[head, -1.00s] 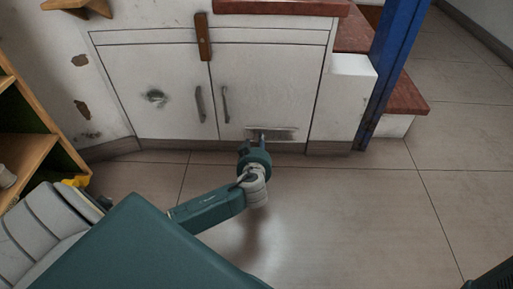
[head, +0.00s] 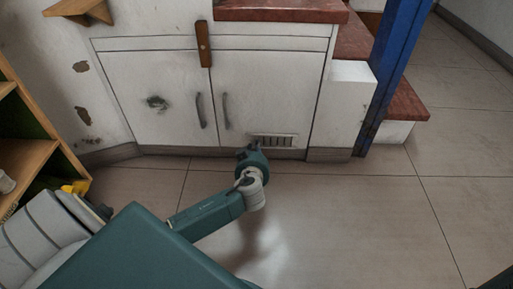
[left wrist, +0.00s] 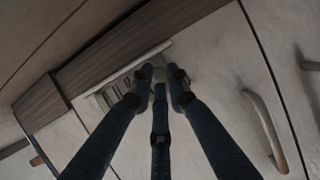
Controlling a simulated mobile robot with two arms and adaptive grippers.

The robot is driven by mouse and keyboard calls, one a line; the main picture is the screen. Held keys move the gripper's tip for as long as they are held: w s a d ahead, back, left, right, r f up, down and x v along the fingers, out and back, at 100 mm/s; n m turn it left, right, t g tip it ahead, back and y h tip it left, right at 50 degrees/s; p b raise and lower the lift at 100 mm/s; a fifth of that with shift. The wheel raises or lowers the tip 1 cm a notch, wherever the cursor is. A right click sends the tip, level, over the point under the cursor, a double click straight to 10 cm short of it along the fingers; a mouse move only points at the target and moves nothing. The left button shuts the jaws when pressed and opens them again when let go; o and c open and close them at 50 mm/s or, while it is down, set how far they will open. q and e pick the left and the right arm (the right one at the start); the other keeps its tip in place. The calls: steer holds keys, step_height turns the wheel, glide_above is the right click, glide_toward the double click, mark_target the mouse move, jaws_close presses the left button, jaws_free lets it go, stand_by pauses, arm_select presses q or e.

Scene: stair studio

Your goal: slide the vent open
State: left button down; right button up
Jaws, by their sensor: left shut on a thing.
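The vent (head: 275,141) is a small plate low on the right cabinet door, with a row of dark slots showing. It also shows in the left wrist view (left wrist: 108,95), with its slots beside my fingers. My left gripper (head: 246,149) is at the left end of the vent in the head view. In the left wrist view its dark fingers (left wrist: 160,77) are closed around a small pale knob at the vent, mostly hidden by the fingertips. My right gripper is not in view.
The white cabinet doors carry grey handles (head: 224,110). A blue post (head: 388,75) and red-topped steps (head: 404,102) stand at the right. A wooden shelf (head: 28,155) stands at the left. The tiled floor in front is clear.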

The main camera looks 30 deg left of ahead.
arm_select(q)
steer(key=shift+s+a, duration=0.25)
steer(key=shift+a, duration=0.2)
steer(key=c, duration=1.6)
jaws_free()
steer(key=shift+a, duration=0.1)
steer(key=shift+c, duration=0.2)
steer(key=shift+s, duration=0.1)
steer(key=v, duration=0.7)
steer(key=shift+s, duration=0.2)
steer(key=shift+r, duration=0.1)
